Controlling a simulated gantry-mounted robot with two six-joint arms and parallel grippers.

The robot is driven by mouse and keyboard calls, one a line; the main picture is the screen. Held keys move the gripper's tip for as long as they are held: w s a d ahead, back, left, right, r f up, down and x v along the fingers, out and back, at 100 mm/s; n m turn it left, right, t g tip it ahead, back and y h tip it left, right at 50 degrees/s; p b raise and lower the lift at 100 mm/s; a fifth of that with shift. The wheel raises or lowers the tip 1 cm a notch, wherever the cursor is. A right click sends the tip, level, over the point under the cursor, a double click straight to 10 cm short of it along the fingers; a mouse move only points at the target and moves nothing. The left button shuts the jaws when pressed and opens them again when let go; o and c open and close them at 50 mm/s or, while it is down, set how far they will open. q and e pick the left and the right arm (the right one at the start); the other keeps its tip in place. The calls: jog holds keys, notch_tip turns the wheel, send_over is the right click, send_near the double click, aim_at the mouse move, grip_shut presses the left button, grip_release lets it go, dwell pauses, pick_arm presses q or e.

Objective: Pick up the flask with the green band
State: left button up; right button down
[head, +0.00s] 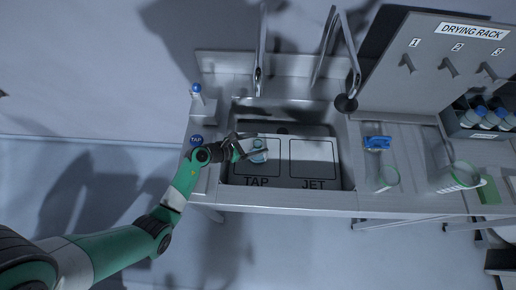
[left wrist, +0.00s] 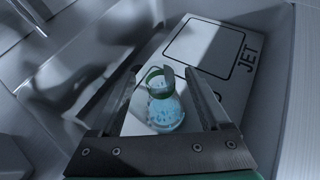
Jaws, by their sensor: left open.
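A clear flask with a green band (left wrist: 164,108) and pale blue speckled contents stands on the light board in the sink. In the head view the flask (head: 259,155) is within the TAP square. My left gripper (head: 251,145) reaches over the sink from the left. In the left wrist view its fingers (left wrist: 164,75) are open, one on each side of the flask, with visible gaps. I cannot tell exactly how high the fingertips are against the flask. My right gripper is not in view.
The sink (head: 222,190) walls surround the board, with the JET square (head: 314,158) empty. Two taps (head: 261,75) arch above the sink. A white bottle (head: 197,98) with a blue top stands at left. A green-rimmed container (head: 456,177) and drying rack (head: 435,65) are at right.

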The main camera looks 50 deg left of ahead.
pick_arm(q)
jog(key=shift+w+d+f, duration=0.1)
jog(key=shift+w+f, duration=0.15)
jog(key=shift+w, duration=0.1)
grip_shut()
dwell(1.2)
